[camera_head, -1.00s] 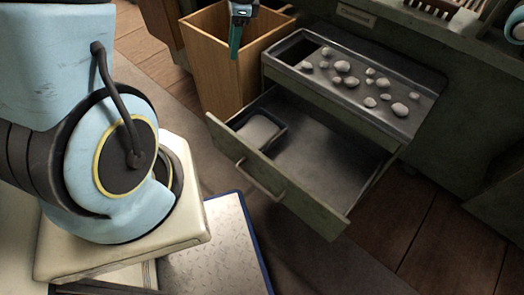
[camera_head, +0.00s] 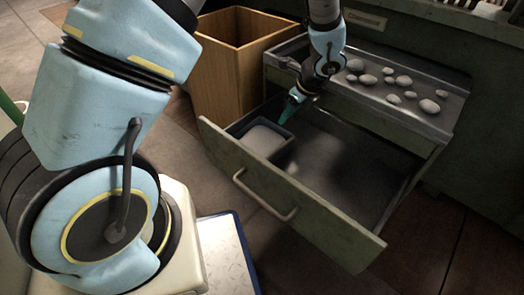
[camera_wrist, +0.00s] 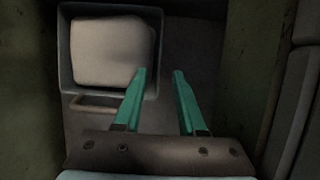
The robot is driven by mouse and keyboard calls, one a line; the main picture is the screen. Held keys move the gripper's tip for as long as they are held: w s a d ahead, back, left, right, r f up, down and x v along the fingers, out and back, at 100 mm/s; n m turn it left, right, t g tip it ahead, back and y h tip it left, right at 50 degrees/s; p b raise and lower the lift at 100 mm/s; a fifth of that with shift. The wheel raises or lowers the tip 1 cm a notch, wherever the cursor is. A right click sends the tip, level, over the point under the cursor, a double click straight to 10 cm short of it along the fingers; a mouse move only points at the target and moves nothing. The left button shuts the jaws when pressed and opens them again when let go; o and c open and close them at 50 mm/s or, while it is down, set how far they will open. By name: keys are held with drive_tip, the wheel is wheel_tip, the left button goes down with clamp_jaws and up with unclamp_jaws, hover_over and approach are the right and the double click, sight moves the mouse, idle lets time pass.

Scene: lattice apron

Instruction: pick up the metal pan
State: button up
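The metal pan (camera_head: 285,151) is a small, dark-rimmed rectangular pan inside the open drawer, at its left end. A pale, smooth area fills its middle; I cannot tell whether that is its floor or something in it. In the wrist view the pan (camera_wrist: 157,40) is at the upper left, with a thin bar along its lower edge. My gripper (camera_head: 289,108) has teal fingers and points down over the drawer near the pan's back right corner. In the wrist view my gripper (camera_wrist: 159,74) is open and empty; its left finger overlaps the pan's right side. Contact cannot be told.
The green drawer front (camera_head: 290,200) with its handle (camera_head: 262,196) stands pulled out. A metal top tray (camera_head: 440,118) with several stones (camera_head: 402,81) lies behind and above the drawer. A wooden bin (camera_head: 225,80) stands at the left. The drawer's right part is bare.

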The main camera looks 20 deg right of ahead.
sight(280, 128)
drive_tip(key=b+x, duration=0.3)
drive_tip(key=x, duration=0.5)
drive_tip(key=shift+s+f, duration=0.1)
drive_tip(key=shift+f, duration=0.05)
drive_tip(key=shift+c, duration=0.4)
clamp_jaws()
idle(0.8)
